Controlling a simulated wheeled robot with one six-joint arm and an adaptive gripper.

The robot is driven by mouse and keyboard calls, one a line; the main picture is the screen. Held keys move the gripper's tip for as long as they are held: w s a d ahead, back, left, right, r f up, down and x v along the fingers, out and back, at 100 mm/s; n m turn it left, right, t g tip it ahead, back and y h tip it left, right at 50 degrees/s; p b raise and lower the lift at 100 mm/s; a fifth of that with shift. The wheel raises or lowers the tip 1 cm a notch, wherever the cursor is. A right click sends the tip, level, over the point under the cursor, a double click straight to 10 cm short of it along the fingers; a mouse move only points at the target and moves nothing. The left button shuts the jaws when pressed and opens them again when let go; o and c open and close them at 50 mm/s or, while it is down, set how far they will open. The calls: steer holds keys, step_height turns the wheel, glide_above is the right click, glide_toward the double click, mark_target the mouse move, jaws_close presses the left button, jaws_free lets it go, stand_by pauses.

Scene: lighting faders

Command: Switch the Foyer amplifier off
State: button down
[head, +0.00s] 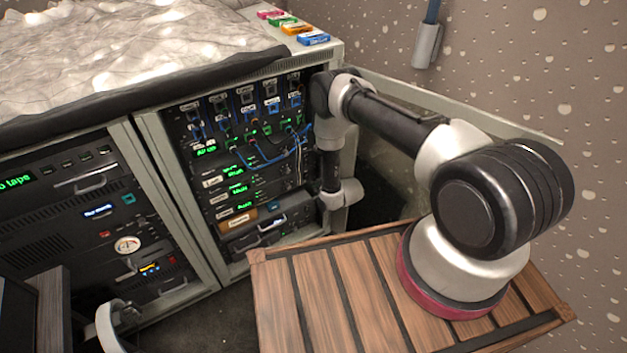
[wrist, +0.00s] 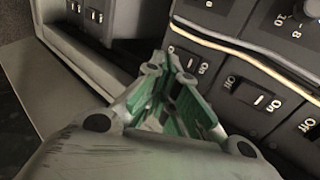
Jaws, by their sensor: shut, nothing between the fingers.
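The rack (head: 225,150) holds several stacked units with green displays; the labels are too small to tell which is the Foyer amplifier. In the wrist view, a black rocker switch (wrist: 257,98) marked On sits on a dark panel to the right of my gripper. Another rocker (wrist: 187,60) lies just beyond my fingertips, partly hidden by them. My gripper (wrist: 182,72) is shut and empty, its green-padded fingers pointing at the panel. Whether the tips touch it cannot be told. In the head view my gripper cannot be made out beside the rack's right side.
Blue patch cables (head: 262,155) hang across the rack front. A pale cable (wrist: 235,45) runs over the panel above the switches. A second rack (head: 85,225) stands at left. A slatted wooden surface (head: 330,290) lies in front. Coloured boxes (head: 290,25) sit on top.

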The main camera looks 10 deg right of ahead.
mark_target(309, 175)
steer(key=shift+w+a+f, duration=0.1)
steer(key=shift+w+a, duration=0.15)
steer(key=shift+w, duration=0.5)
steer(key=shift+w+a, duration=0.25)
steer(key=shift+w, duration=0.5)
steer(key=shift+w+f, duration=0.1)
steer(key=shift+w, duration=0.15)
steer(key=shift+a, duration=0.1)
steer(key=shift+r, duration=0.8)
steer(key=shift+s, duration=0.1)
